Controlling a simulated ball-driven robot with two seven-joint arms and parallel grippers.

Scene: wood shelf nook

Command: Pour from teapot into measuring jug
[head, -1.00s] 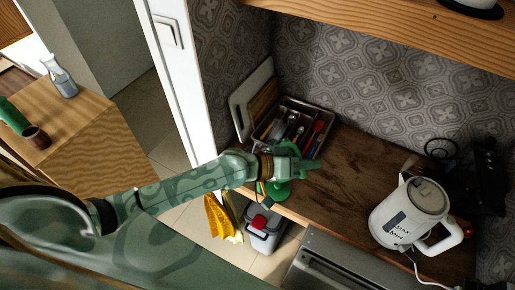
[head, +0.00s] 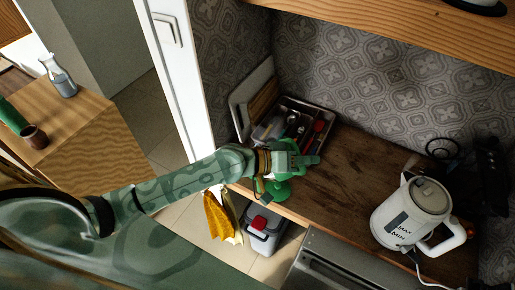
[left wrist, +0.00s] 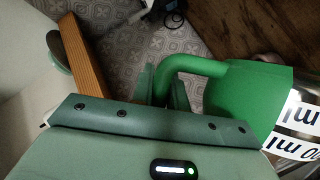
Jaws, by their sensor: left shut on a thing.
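My left gripper (head: 310,160) is shut at the front left of the counter, pointing right. In the left wrist view its fingers (left wrist: 172,85) are on a curved green handle (left wrist: 195,65) that runs into a green body (left wrist: 245,95). White labels reading "ml" (left wrist: 300,115) show on a shiny part beside that body; I cannot tell whether both belong to one vessel. In the head view a green round part (head: 278,189) shows just below the gripper. I cannot clearly identify a separate teapot. My right gripper is out of view.
A cutlery tray (head: 325,118) stands behind the gripper, beside leaning boards (head: 252,98). A white kettle (head: 415,215) stands at the right. The wooden counter (head: 360,170) between is clear. A bin (head: 264,235) stands below the counter edge. A carafe (head: 62,80) stands far left.

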